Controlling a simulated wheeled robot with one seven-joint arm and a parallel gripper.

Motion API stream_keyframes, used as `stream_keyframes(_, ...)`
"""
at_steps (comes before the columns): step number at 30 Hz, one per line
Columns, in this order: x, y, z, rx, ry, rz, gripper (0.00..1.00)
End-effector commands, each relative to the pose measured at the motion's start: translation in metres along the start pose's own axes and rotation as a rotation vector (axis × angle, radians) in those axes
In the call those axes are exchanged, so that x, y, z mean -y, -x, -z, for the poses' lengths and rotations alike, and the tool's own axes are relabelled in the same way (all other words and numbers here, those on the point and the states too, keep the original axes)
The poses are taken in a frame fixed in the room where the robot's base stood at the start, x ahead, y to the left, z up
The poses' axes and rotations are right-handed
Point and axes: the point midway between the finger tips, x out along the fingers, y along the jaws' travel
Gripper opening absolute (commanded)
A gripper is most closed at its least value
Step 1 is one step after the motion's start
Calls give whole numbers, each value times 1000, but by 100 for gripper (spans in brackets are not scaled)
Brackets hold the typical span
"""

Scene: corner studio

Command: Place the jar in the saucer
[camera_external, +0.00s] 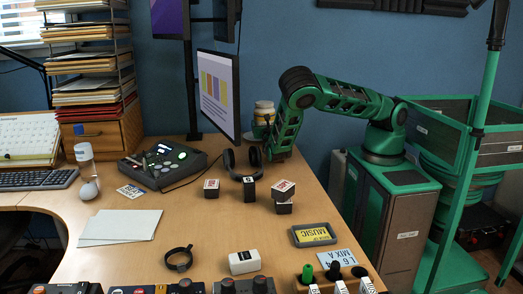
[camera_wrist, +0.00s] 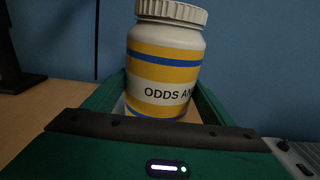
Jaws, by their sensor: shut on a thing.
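The jar (camera_wrist: 165,55) is white with a ribbed lid, yellow and blue bands and a label reading "ODDS AN…". It fills the middle of the wrist view, slightly tilted in the picture. My gripper (camera_wrist: 158,98) is shut on it, with green jaws on both sides of its lower part. In the external view the jar (camera_external: 264,108) shows beside the monitor's right edge, at the back of the desk. My arm hides part of it there. I cannot tell whether its base touches the desk.
The monitor (camera_external: 219,92) stands just left of the jar. Headphones (camera_external: 243,163) and several small labelled blocks (camera_external: 211,188) lie in front on the desk (camera_external: 225,225).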

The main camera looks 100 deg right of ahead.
Motion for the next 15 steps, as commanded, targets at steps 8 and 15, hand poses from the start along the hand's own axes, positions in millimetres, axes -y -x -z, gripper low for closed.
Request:
stream_keyframes(8,0,0,2,3,0,1,35)
stream_keyframes(15,0,0,8,1,1,1,35)
